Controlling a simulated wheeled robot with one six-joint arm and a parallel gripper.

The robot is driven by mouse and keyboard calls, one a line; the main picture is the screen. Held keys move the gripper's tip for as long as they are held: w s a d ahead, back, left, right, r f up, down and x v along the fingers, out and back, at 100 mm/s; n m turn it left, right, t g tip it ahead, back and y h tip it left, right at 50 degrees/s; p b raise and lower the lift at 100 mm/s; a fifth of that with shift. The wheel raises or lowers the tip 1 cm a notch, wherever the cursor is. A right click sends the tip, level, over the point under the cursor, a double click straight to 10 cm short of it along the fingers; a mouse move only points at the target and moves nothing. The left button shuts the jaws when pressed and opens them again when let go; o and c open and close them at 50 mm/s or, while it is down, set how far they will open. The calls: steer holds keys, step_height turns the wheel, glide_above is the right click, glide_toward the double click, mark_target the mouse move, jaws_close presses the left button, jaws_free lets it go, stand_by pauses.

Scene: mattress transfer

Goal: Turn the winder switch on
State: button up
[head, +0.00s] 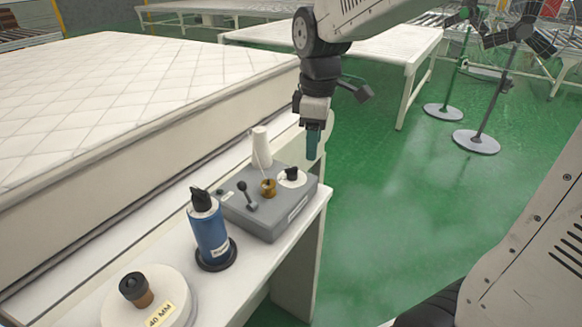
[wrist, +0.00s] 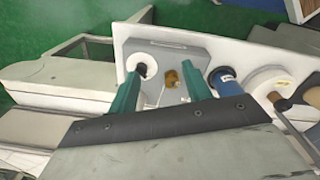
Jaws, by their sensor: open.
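The winder (head: 265,223) is a grey box on a narrow white bench. On its top are a tilted black lever with a ball end (head: 242,187), a brass bobbin (head: 268,187), and a black knob on a white disc (head: 291,175). Which control is the switch I cannot tell. My gripper (head: 313,150) points down above the winder's far right end, apart from it. In the wrist view its teal fingers (wrist: 161,76) are open and empty. The black knob (wrist: 140,69) shows by the left finger and the brass bobbin (wrist: 172,77) between the fingers. The lever is not clear there.
A white cone (head: 261,148) stands behind the winder. A blue bottle (head: 209,229) and a round white piece marked 40 MM (head: 160,297) stand nearer on the bench. A large mattress (head: 120,100) lies at left. Green floor (head: 400,190) is open at right.

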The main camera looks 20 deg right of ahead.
mark_target(292, 168)
steer(key=w+f+n, duration=0.1)
steer(key=w, duration=0.1)
steer(key=w+f+n, duration=0.2)
steer(key=w, duration=0.1)
steer(key=w+a+f+n, duration=0.1)
steer(key=w+f, duration=0.1)
steer(key=w, duration=0.1)
steer(key=shift+w+a+f+n, duration=0.1)
steer(key=shift+w+n, duration=0.15)
steer(key=shift+n, duration=0.05)
steer(key=shift+w+f, duration=0.15)
steer(key=shift+f, duration=0.15)
step_height(292, 168, down, 7)
steer(key=shift+f, duration=0.2)
steer(key=c, duration=1)
